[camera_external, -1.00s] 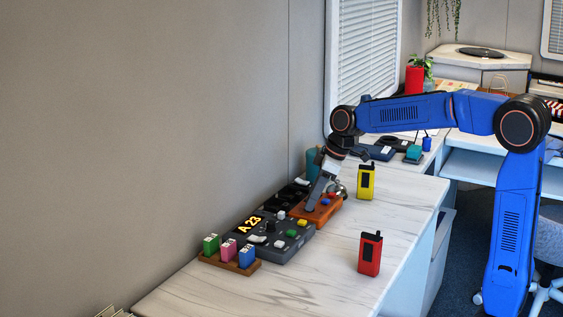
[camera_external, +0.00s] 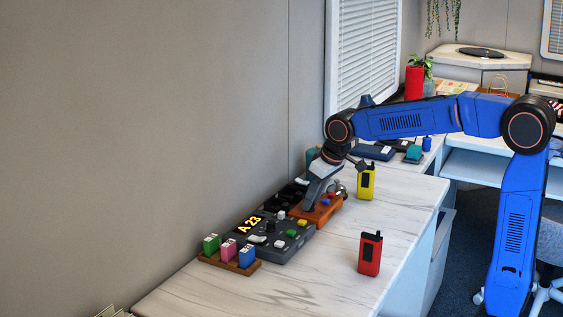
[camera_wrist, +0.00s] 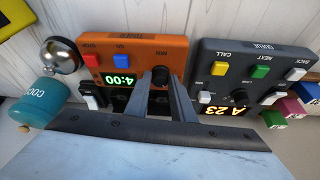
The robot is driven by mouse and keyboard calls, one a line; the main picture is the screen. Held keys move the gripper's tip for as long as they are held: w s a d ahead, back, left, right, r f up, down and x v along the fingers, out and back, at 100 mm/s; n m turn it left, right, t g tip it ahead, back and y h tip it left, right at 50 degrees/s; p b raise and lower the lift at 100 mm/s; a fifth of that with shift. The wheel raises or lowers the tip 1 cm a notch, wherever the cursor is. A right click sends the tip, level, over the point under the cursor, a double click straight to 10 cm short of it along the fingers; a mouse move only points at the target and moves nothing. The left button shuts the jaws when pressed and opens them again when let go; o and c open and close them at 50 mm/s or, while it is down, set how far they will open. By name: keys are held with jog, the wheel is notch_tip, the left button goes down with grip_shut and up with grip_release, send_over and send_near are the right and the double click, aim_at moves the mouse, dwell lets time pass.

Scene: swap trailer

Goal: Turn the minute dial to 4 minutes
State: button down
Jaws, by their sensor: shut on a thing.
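The orange timer box (camera_external: 322,213) sits on the counter beside the grey queue panel. In the wrist view the orange box (camera_wrist: 128,52) appears upside down, with its green display (camera_wrist: 118,79) reading 4:00. The dark minute dial (camera_wrist: 160,77), labelled MIN, stands right of the display. My gripper (camera_wrist: 164,78) has its two fingers on either side of the dial and is shut on it. In the external view my gripper (camera_external: 309,204) reaches down to the orange box and hides the dial. The box also has red (camera_wrist: 91,61) and blue (camera_wrist: 122,61) buttons.
The grey queue panel (camera_external: 272,240) showing A 23 is close beside the orange box. A silver bell (camera_wrist: 62,54) and a teal container (camera_wrist: 40,101) stand at its other side. Yellow (camera_external: 365,182) and red (camera_external: 370,254) handsets stand on the counter.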

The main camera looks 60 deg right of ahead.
jog(key=shift+m+h, duration=0.3)
jog(key=shift+m, duration=0.3)
jog(key=c, duration=1.5)
grip_release()
jog(key=shift+c, duration=0.2)
jog(key=v, duration=1.7)
jog(key=shift+r, duration=0.2)
